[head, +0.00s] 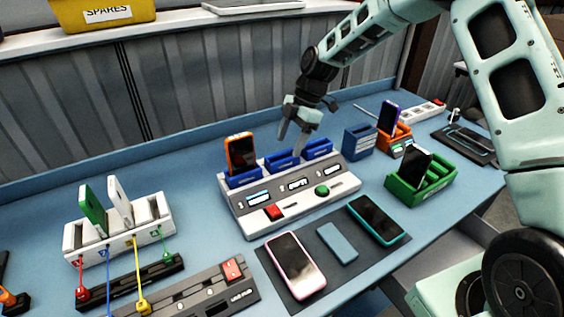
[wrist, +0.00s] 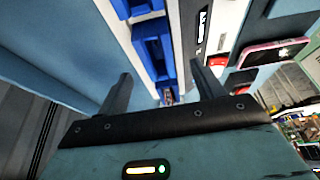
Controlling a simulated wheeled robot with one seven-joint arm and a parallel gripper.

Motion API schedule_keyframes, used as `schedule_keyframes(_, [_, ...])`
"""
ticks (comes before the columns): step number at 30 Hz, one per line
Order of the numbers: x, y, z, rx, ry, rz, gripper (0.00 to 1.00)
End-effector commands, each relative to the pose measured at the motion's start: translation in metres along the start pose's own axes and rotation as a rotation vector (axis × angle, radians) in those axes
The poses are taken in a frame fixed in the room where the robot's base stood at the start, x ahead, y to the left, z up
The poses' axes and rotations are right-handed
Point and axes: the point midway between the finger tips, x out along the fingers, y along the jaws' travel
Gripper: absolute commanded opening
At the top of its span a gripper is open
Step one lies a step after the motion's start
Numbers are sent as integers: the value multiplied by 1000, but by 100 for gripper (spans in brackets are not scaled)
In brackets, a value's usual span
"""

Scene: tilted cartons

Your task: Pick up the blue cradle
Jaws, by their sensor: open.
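A blue cradle (head: 359,141) stands alone on the blue table, just right of a grey station (head: 240,215). The station has several blue slots (head: 282,160) along its back, and an orange phone (head: 240,152) stands in the left one. My gripper (head: 293,134) is open and empty, pointing down above the middle and right slots, to the left of the lone blue cradle. In the wrist view blue slots (wrist: 154,45) show between and beyond my fingers. I cannot make out the lone cradle there.
An orange cradle (head: 398,138) with a purple phone and a green cradle (head: 430,185) with a black phone stand to the right. A dark mat (head: 322,262) with phones lies in front. A white rack (head: 150,225) stands left.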

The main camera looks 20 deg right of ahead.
Motion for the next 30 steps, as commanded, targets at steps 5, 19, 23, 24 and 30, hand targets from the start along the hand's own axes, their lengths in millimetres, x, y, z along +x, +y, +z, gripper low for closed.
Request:
schedule_keyframes(5, [19, 2, -1, 0, 2, -6, 67])
schedule_keyframes(19, [51, 4, 3, 0, 0, 0, 67])
schedule_keyframes(23, [51, 4, 3, 0, 0, 0, 37])
schedule_keyframes(24, [51, 4, 3, 0, 0, 0, 26])
schedule_keyframes(30, [51, 4, 2, 0, 0, 1, 14])
